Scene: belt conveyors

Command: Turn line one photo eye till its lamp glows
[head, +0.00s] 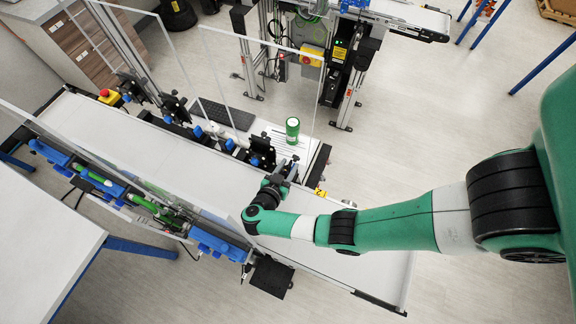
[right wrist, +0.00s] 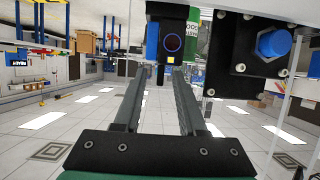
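My right gripper (head: 290,167) is over the near part of the conveyor, close to a black and blue bracket unit (head: 262,150) at its far edge. In the right wrist view its two fingers (right wrist: 157,72) are apart, with a clear gap and nothing between them. Just above and beyond the fingertips is a dark box with a thin blue ring on its face (right wrist: 173,43), which looks like the photo eye. A small yellow patch (right wrist: 171,60) shows at its lower edge; I cannot tell whether it is a glowing lamp. My left gripper is not in view.
A black bracket with a blue knob (right wrist: 272,43) stands right of the fingers. A green and white can (head: 292,130) stands beside the conveyor (head: 140,150). Clear panels (head: 265,75) rise behind. A red emergency button (head: 104,93) is at the left.

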